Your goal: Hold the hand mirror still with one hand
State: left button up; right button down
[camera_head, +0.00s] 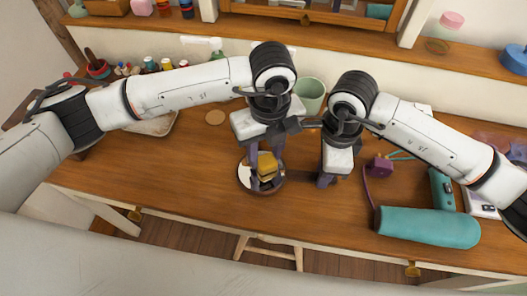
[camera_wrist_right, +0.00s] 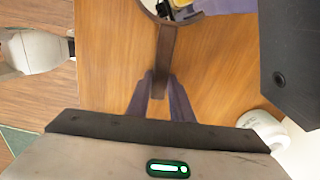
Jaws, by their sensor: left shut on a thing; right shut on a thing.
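The hand mirror (camera_head: 244,174) lies near the middle of the desk, with a round face and dark rim. Its brown handle (camera_wrist_right: 166,48) shows in the right wrist view, pointing toward my right gripper. My right gripper (camera_wrist_right: 160,80) is shut on that handle; in the head view (camera_head: 327,183) it is low at the desk, right of the mirror face. My left gripper (camera_head: 266,175) is shut on a yellow block-like thing (camera_head: 267,163) above the mirror face. Whether the yellow thing touches the glass cannot be told. The fingers and yellow thing hide part of the face.
A teal roll (camera_head: 430,228) lies at the desk's front right, beside a teal case (camera_head: 441,189). A purple block (camera_head: 379,167) with a cord is right of my right gripper. A pale green cup (camera_head: 311,94) stands behind. The desk left of the mirror is mostly clear.

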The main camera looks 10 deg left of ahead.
pick_arm(q)
jog(key=shift+s+a+r, duration=0.1)
jog(key=shift+s+a, duration=0.4)
jog(key=shift+s, duration=0.15)
pick_arm(e)
jog(key=shift+a, duration=0.55)
pick_arm(q)
jog(key=shift+w+a, duration=0.1)
jog(key=shift+a, duration=0.2)
pick_arm(e)
jog(key=shift+d, duration=0.1)
pick_arm(q)
jog(key=shift+a, duration=1.8)
jog(key=shift+r, duration=2.95)
pick_arm(e)
jog(key=shift+s+d, duration=0.1)
pick_arm(q)
notch_tip(320, 180, up, 3)
